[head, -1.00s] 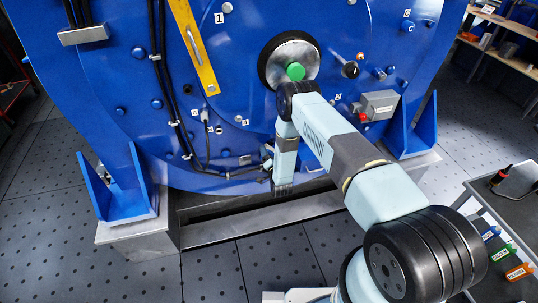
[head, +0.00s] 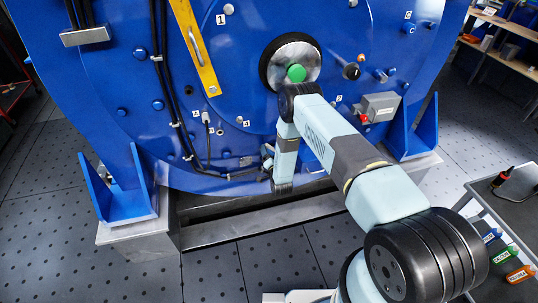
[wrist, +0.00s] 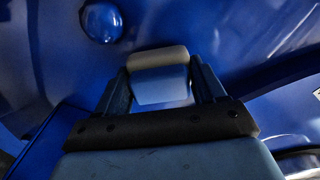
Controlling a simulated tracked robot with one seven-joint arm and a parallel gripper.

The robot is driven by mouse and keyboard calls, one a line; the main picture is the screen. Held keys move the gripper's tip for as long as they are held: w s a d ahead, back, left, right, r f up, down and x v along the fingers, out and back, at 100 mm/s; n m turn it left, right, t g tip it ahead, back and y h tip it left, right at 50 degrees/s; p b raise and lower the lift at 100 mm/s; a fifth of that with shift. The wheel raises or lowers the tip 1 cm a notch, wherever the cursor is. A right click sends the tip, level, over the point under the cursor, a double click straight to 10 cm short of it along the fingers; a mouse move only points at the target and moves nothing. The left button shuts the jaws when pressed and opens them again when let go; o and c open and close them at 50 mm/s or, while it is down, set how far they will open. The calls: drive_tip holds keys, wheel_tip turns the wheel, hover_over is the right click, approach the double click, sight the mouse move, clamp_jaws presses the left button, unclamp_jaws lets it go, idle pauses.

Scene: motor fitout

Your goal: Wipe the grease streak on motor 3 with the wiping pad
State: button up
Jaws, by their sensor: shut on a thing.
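My gripper (wrist: 160,82) shows in the wrist view, its two dark fingers shut on the wiping pad (wrist: 160,88). The pad is a small block with a blue body and a grey-beige strip along its far edge. The pad's far edge lies against or close in front of a glossy blue surface; I cannot tell if they touch. In the head view my arm reaches to the lower front of the big blue housing (head: 110,80), and the gripper and pad cannot be made out there. I cannot make out a grease streak in either view.
A round blue bolt head (wrist: 102,22) stands out near the pad. On the housing are a green-centred hub (head: 295,73), a yellow bar (head: 197,60), black cables (head: 168,90) and a grey box (head: 380,105).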

drive_tip(key=shift+w+a, duration=0.1)
drive_tip(key=shift+w, duration=0.15)
